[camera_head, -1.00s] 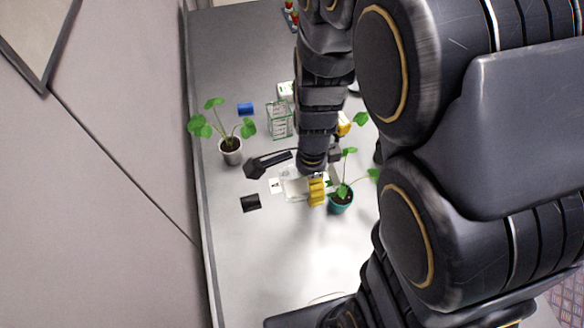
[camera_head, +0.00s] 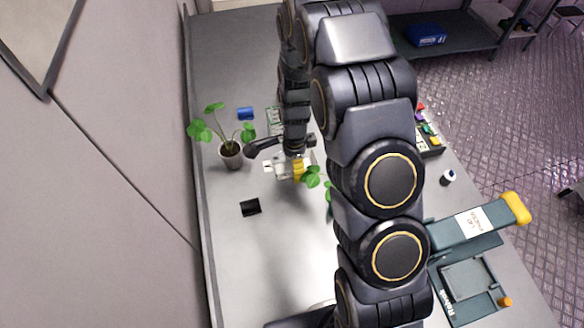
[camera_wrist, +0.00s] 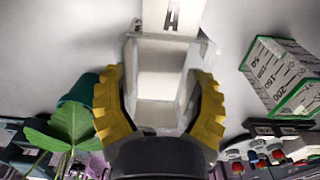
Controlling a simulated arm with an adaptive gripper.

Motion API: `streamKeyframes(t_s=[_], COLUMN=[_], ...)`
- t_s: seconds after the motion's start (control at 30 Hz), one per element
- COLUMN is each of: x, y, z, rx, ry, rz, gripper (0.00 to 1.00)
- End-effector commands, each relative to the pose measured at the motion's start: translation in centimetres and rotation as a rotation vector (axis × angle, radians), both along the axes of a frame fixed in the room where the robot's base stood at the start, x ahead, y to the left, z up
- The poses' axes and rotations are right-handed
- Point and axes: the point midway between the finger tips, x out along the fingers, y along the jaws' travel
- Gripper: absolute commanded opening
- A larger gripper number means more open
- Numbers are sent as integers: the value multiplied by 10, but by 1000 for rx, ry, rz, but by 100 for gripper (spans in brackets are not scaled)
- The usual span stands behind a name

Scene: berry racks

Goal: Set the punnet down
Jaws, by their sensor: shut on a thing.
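The punnet (camera_wrist: 160,85) is a small clear-white tray, seen between my fingers in the wrist view. In the head view it is a pale shape (camera_head: 282,165) over the grey table (camera_head: 265,260). My gripper (camera_wrist: 160,110) has curved yellow fingers shut on the punnet's two sides. In the head view my gripper (camera_head: 297,168) is partly hidden by my arm. I cannot tell whether the punnet's base touches the table.
A potted plant (camera_head: 231,152) stands to the left, and another, in a teal pot (camera_wrist: 80,90), close beside my gripper. A box with a printed scale (camera_wrist: 280,75) is on the other side. A black square (camera_head: 250,207) lies on the table; the front area is clear.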

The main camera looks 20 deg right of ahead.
Motion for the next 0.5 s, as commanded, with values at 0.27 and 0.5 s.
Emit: streamKeyframes(t_s=[0.27,0.5], x=[17,22], y=[0,-1], z=[-20,-45], rx=[0,1], ry=[-1,2], rz=[0,0], gripper=[41,41])
